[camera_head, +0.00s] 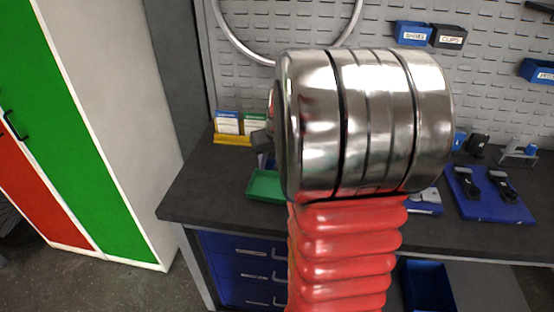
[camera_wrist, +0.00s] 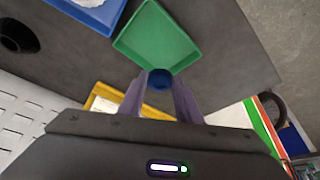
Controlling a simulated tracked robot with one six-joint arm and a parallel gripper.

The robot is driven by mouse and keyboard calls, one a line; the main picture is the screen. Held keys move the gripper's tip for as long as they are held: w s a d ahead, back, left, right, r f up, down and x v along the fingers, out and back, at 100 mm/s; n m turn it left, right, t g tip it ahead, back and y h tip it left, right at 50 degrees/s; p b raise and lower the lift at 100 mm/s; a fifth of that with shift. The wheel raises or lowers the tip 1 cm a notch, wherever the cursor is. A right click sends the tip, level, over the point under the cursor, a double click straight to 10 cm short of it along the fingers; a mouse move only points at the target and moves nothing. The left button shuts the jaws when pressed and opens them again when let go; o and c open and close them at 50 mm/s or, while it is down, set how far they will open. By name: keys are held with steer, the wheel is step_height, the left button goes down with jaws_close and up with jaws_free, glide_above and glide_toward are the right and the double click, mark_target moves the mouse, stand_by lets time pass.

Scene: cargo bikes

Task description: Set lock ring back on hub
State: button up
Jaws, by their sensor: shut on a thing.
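My gripper (camera_wrist: 161,88) is shut on a small dark blue round piece, which I take to be the lock ring (camera_wrist: 159,79). It holds the piece between its purple fingertips, over the near corner of a green tray (camera_wrist: 182,47) in the wrist view; the height above the tray is hard to tell. In the head view, my shiny arm hides most of the gripper and the ring. A black round part with a dark opening (camera_wrist: 18,36) stands on the bench at the left of the wrist view; I cannot tell whether it is the hub.
The green tray also shows in the head view (camera_head: 266,187) on the dark bench (camera_head: 205,190). A yellow holder with cards (camera_head: 232,139) stands behind it. A blue tray (camera_wrist: 112,13) lies beside the green one. A blue mat with black parts (camera_head: 490,207) lies at the right.

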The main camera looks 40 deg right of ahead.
steer(key=w+a+f, duration=0.1)
steer(key=w+a, duration=0.1)
steer(key=a, duration=0.3)
steer(key=w+a+f+n, duration=0.1)
steer(key=w+a+f, duration=0.1)
steer(key=a, duration=0.3)
steer(key=w+a+f+n, duration=0.1)
steer(key=w+a, duration=0.3)
steer(key=a, duration=0.1)
steer(key=shift+w+a+f+y, duration=0.2)
steer(key=shift+a+f+y, duration=0.1)
steer(key=shift+a+y, duration=0.1)
steer(key=a+f, duration=0.1)
steer(key=a, duration=0.4)
steer(key=w+a+f+n, duration=0.1)
steer(key=a, duration=0.4)
steer(key=w+a+f+n, duration=0.1)
steer(key=a, duration=0.4)
steer(key=shift+w+a+f+y, duration=0.15)
steer(key=shift+w+f+y, duration=0.1)
steer(key=shift+f+y, duration=0.15)
